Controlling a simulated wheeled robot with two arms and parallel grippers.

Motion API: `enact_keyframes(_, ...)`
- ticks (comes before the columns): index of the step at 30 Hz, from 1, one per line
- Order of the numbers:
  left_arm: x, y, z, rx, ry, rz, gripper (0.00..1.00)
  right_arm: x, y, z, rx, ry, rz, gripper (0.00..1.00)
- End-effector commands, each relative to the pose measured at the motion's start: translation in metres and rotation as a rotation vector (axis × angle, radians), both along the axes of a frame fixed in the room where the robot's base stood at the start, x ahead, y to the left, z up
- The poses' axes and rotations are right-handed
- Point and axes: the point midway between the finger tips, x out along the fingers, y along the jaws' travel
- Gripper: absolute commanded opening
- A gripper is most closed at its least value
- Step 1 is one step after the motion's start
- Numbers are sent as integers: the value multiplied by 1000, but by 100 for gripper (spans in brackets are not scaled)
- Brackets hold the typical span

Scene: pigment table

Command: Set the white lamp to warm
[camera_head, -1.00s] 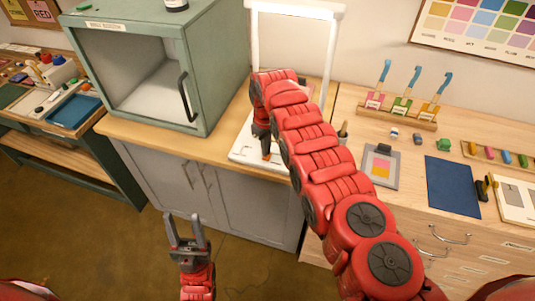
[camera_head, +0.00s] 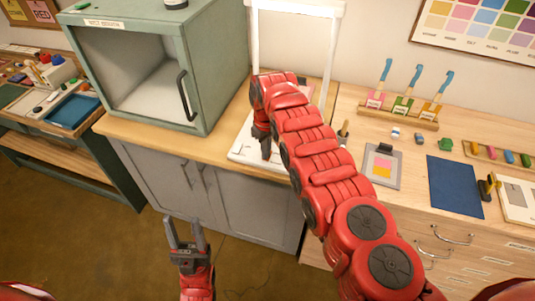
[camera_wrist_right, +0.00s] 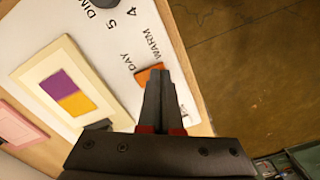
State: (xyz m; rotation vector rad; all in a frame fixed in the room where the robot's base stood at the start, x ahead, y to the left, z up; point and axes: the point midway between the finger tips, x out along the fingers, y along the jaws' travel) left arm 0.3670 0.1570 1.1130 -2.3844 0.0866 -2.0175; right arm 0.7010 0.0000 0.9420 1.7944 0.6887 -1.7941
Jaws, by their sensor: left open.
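The white lamp (camera_head: 335,60) stands on the wooden counter, with an upright frame and a flat white base (camera_head: 240,153). In the right wrist view the base (camera_wrist_right: 90,45) carries the printed words DAY and WARM. A small orange switch piece (camera_wrist_right: 145,75) lies beside these words, partly hidden by my fingers. My right gripper (camera_head: 266,152) points down at the base's front part; its fingers (camera_wrist_right: 158,75) are together, with their tips at the orange piece. I cannot tell which setting the switch is in. My left gripper (camera_head: 185,228) is open and empty, low in front of the cabinet.
A green open-fronted cabinet (camera_head: 215,65) stands left of the lamp. To the right are a clipboard with a colour card (camera_head: 383,165), a blue mat (camera_head: 454,187) and a rack of brushes (camera_head: 400,117). In the wrist view, a framed purple and yellow card (camera_wrist_right: 68,90) lies on the base.

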Motion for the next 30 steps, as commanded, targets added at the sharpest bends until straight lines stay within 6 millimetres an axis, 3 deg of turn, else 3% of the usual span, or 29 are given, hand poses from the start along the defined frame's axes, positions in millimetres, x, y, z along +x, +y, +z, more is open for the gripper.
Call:
enact_keyframes(11,0,0,0,0,0,0,50,0,0,0,0,1,0,0)
enact_keyframes(30,0,0,47,0,0,0,50,0,-1,55,1,-1,-1,0)
